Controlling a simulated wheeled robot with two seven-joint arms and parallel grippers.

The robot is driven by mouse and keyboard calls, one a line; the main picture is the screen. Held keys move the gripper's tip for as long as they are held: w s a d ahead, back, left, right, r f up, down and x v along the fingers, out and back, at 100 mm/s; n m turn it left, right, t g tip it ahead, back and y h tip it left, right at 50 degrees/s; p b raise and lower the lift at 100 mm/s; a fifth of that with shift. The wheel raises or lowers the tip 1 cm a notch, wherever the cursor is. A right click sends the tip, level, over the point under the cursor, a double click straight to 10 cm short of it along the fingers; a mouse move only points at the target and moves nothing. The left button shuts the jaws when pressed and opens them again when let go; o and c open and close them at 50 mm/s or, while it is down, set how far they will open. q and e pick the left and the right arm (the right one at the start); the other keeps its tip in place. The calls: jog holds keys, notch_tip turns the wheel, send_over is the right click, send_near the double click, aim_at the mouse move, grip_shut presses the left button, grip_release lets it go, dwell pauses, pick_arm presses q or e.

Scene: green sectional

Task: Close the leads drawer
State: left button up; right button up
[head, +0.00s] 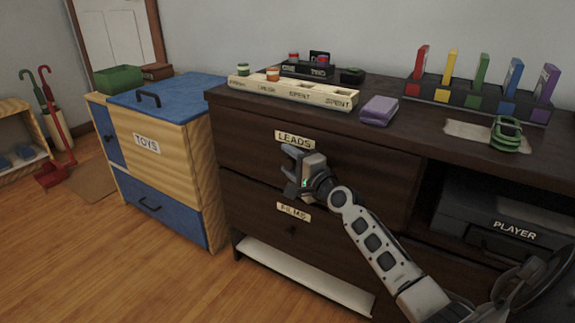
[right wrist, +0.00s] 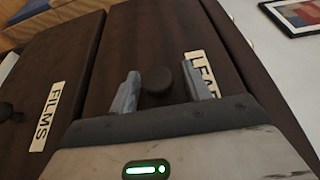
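The leads drawer (head: 370,170) is the dark brown upper drawer, with a white LEADS label (head: 295,139). I see no clear gap around its front and cannot tell whether it is fully shut. My right gripper (head: 290,165) is at its front, below the label. In the right wrist view the open fingers (right wrist: 165,88) stand on either side of a dark round knob (right wrist: 157,80), with gaps visible beside it. The LEADS label (right wrist: 203,72) is partly hidden by the right finger. In the head view the gripper hides the knob. My left gripper is not in view.
The films drawer (head: 250,205) lies below, with its own knob. A blue-topped TOYS chest (head: 165,150) stands to the left. A player (head: 500,225) sits in the open bay at right. A label tray (head: 290,93), purple block (head: 379,110) and coloured rack (head: 480,98) stand on top.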

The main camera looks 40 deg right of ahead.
dwell(0.3)
jog(key=shift+s+a, duration=0.1)
jog(key=shift+s, duration=0.2)
pick_arm(q)
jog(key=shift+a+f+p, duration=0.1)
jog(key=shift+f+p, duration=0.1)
jog(key=shift+p, duration=0.15)
pick_arm(e)
jog(key=s, duration=1.5)
jog(key=shift+s, duration=0.15)
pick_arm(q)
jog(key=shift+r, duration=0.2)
